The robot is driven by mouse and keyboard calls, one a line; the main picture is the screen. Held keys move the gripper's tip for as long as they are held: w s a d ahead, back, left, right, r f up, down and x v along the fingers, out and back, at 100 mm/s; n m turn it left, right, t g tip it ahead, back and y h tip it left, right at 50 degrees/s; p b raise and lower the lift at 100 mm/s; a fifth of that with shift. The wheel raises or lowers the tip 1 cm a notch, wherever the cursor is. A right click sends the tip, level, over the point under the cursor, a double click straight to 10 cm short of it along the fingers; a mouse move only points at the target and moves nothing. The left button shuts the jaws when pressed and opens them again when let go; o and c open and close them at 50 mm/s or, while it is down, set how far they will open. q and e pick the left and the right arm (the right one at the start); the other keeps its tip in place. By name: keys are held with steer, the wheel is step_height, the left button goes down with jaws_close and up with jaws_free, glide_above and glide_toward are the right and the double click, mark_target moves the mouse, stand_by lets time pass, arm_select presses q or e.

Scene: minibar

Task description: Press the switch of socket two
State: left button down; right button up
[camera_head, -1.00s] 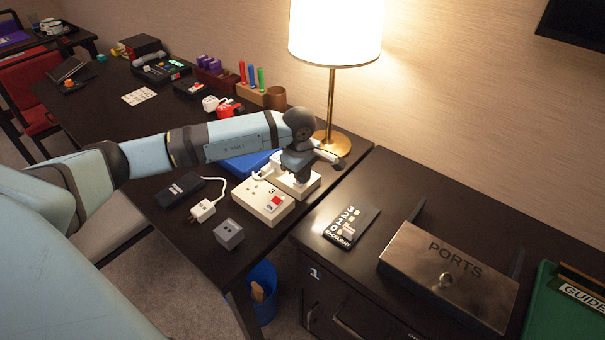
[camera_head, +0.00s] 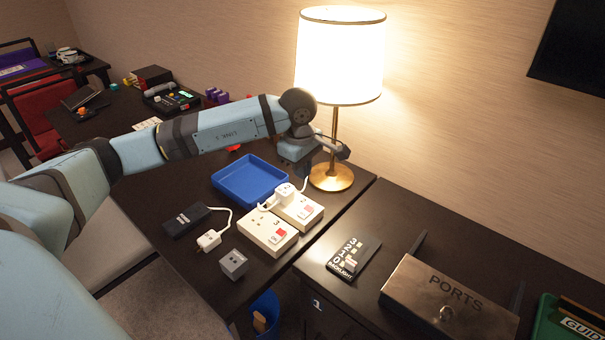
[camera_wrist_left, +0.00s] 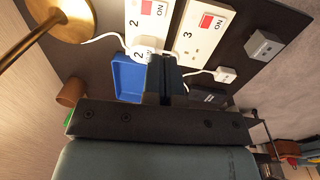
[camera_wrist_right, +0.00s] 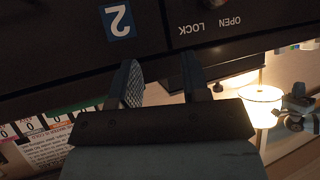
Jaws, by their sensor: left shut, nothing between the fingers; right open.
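Socket two (camera_head: 310,220) is a white block at the right edge of the dark desk, with a red-and-white switch (camera_head: 306,211) and a white plug (camera_head: 284,193) in it. Socket three (camera_head: 258,228) lies beside it, nearer me, with a similar switch (camera_head: 280,235). Both sockets show in the left wrist view, their switches marked ON. My left gripper (camera_wrist_left: 165,60) is shut and empty, raised above the desk behind socket two, apart from the switch. My right gripper (camera_wrist_right: 158,72) shows only in its wrist view, open and empty, before a dark front marked 2 and OPEN LOCK.
A lit lamp (camera_head: 340,55) stands close behind the left gripper. A blue tray (camera_head: 222,187), a grey cube (camera_head: 234,263) and a loose white plug (camera_head: 209,240) lie near the sockets. A backlight panel (camera_head: 340,265) and PORTS box (camera_head: 420,286) are to the right.

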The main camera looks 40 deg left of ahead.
steer(key=shift+c, duration=0.2)
